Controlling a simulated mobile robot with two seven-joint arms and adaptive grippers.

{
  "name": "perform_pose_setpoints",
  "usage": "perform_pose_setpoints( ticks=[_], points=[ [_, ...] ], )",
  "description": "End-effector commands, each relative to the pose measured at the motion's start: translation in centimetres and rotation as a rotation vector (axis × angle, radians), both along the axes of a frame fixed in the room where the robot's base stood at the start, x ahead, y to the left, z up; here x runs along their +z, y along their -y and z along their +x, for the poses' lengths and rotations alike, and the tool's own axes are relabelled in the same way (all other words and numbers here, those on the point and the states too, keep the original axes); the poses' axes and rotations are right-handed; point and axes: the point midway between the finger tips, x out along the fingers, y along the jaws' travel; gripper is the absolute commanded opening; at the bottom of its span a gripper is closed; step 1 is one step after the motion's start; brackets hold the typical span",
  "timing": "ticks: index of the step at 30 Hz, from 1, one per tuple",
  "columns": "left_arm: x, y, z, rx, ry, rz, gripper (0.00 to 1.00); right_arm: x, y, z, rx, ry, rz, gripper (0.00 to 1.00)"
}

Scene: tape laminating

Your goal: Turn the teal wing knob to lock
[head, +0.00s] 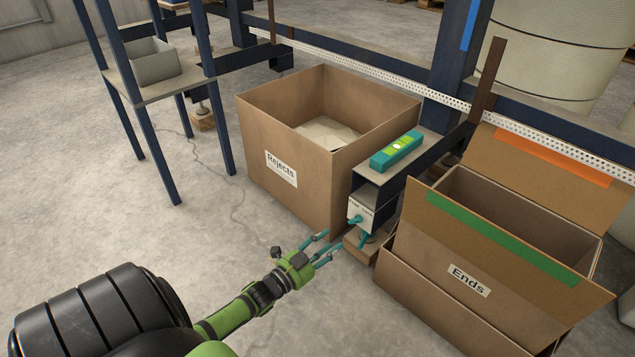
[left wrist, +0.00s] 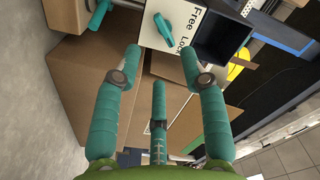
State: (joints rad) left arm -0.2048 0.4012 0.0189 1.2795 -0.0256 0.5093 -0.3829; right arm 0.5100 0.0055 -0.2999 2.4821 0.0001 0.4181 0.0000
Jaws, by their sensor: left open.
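The teal wing knob (head: 355,219) is on a white plate on the front of a dark bracket. In the left wrist view the wing knob (left wrist: 168,32) lies slanted, from upper left to lower right, beside the printed words "Free" and "Lock" on the plate (left wrist: 150,38). My left gripper (head: 333,246) is open and empty, a little to the left of and below the knob. In the left wrist view its fingertips (left wrist: 160,55) are spread just below the knob, apart from it. My right gripper is not in view.
Another teal part (head: 364,241) sits just below the knob. The Rejects box (head: 285,150) stands behind the gripper and the Ends box (head: 420,280) to the right. A teal and green block (head: 397,151) lies on the bracket's top.

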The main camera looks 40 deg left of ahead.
Motion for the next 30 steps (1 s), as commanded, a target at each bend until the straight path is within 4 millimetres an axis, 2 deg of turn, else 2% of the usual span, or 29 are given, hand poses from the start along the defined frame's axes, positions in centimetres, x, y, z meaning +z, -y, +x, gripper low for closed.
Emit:
perform_pose_setpoints(
  ticks=[3,9,26,28,30],
  points=[
    [0.0,-0.1,-2.0,0.0,0.0,0.0,0.42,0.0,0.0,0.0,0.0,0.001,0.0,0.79],
    [0.1,-0.3,-3.3,0.001,0.001,0.0,0.42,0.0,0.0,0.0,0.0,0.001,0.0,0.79],
    [0.1,-0.3,-3.4,0.0,0.001,0.0,0.42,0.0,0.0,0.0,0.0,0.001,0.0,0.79],
    [0.5,0.1,-3.3,-0.005,0.007,-0.006,0.42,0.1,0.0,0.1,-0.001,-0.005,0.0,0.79],
    [1.9,1.2,-3.1,-0.024,0.026,-0.024,0.42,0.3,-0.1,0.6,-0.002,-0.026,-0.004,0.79]
  ],
)
